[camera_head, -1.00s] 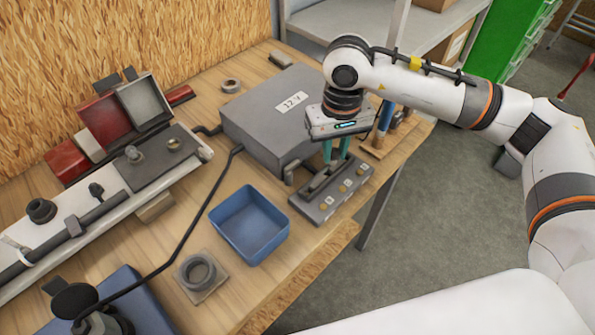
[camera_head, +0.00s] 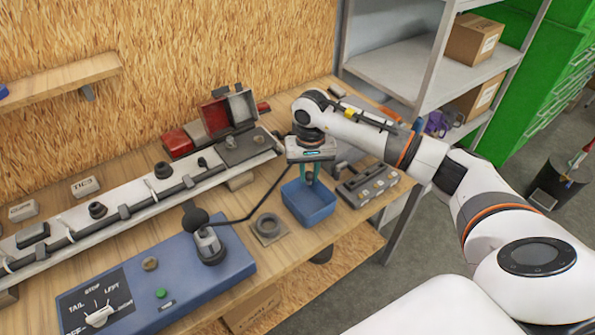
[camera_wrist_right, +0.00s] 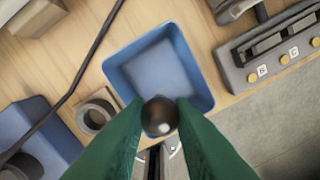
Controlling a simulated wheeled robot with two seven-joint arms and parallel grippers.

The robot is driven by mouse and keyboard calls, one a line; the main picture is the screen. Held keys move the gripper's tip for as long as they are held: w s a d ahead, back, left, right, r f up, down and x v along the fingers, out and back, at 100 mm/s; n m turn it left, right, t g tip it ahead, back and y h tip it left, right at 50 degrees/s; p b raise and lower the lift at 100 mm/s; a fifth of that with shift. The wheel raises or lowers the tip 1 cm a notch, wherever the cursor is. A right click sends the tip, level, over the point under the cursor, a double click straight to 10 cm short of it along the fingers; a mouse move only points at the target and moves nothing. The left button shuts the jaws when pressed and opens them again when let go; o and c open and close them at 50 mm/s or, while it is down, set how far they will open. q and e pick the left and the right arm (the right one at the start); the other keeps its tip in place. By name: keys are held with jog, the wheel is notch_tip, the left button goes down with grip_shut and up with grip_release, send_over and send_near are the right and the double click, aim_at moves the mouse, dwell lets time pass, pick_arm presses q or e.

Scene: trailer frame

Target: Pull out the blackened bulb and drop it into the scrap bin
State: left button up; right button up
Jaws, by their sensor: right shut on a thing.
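My right gripper (camera_head: 309,174) has green fingers and is shut on a dark, round, glossy bulb (camera_wrist_right: 160,116). In the right wrist view the bulb sits between the fingertips, in front of the near rim of the blue square bin (camera_wrist_right: 208,72). In the head view the gripper points down over the blue bin (camera_head: 315,215), and the bulb is too small to make out there. The bin is open-topped and its visible floor looks empty. My left gripper is not in view.
A dark block with labelled yellow contacts (camera_head: 367,187) lies right of the bin. A square plate with a ring (camera_head: 268,228) lies left of it. A black cable (camera_head: 245,216) runs to the blue control box (camera_head: 150,280). A red lamp housing (camera_head: 216,117) stands open behind.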

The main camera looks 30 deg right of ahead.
aim_at(309, 182)
jog(key=shift+f, duration=0.1)
jog(key=shift+w+f, duration=0.1)
jog(key=shift+f, duration=0.1)
jog(key=shift+w+d+f+b, duration=0.2)
jog(key=shift+d+f+b, duration=0.15)
jog(key=shift+f, duration=0.2)
jog(key=shift+s+a+f, duration=0.1)
jog(key=shift+a+f, duration=0.05)
jog(key=shift+f, duration=0.4)
jog(key=shift+a+f+b, duration=0.1)
jog(key=shift+f+b, duration=0.45)
jog(key=shift+f, duration=0.05)
jog(key=shift+f+b, duration=0.3)
jog(key=shift+f, duration=0.45)
notch_tip(309, 182, down, 5)
jog(key=b, duration=0.4)
jog(key=shift+r+b, duration=0.2)
jog(key=shift+b, duration=0.15)
pick_arm(q)
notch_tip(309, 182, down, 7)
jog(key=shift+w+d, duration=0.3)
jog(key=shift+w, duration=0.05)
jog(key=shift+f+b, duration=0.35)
jog(key=shift+b, duration=0.05)
pick_arm(e)
jog(key=shift+f, duration=0.15)
